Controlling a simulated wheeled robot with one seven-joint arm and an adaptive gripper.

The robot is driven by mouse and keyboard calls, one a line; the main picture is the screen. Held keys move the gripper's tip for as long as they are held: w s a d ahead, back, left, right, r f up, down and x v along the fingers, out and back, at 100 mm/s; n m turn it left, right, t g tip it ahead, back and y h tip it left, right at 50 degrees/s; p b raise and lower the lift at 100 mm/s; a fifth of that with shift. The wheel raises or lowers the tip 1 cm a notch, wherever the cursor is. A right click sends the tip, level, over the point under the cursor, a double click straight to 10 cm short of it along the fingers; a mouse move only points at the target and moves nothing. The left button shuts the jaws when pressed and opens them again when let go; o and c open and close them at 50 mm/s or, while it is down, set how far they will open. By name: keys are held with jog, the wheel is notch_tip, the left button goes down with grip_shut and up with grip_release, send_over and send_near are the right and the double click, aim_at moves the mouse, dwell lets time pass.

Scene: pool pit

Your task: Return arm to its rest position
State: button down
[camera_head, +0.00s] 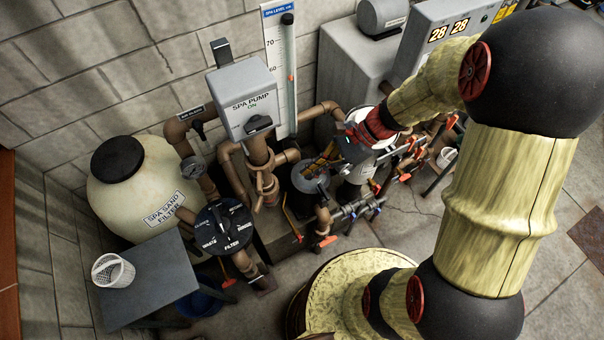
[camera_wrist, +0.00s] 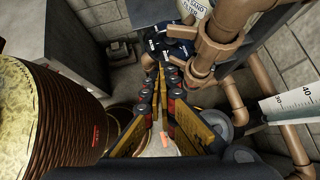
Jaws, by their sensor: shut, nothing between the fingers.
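My arm runs down the right side of the head view and bends back toward the pipework. My gripper (camera_head: 318,165) is small there, in front of the brown pipes and over a grey round-lidded pump part (camera_head: 310,180). In the wrist view my gripper (camera_wrist: 160,72) has its yellow and black fingers brought together at the tips, with nothing held. The fingertips point toward the dark filter valve (camera_wrist: 178,42) and the brown pipes (camera_wrist: 215,50). Whether the fingers touch anything cannot be told.
A grey spa pump box (camera_head: 247,100) and a level gauge (camera_head: 283,60) stand behind the gripper. The spa sand filter (camera_head: 140,195) and a grey table (camera_head: 165,280) with a white basket (camera_head: 113,270) are at left. Valves with red handles (camera_head: 405,150) crowd the right. Open floor (camera_head: 410,225) lies below these valves.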

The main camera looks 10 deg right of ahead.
jog(key=shift+d+r, duration=0.1)
jog(key=shift+r, duration=0.05)
jog(key=s+d+f+n+t+h+b, duration=0.1)
jog(key=s+d+n+t+h+b, duration=0.5)
jog(key=n+b, duration=1.1)
jog(key=s+h+b, duration=0.3)
jog(key=b, duration=0.2)
jog(key=shift+s+d+n, duration=0.25)
jog(key=shift+d+n, duration=0.05)
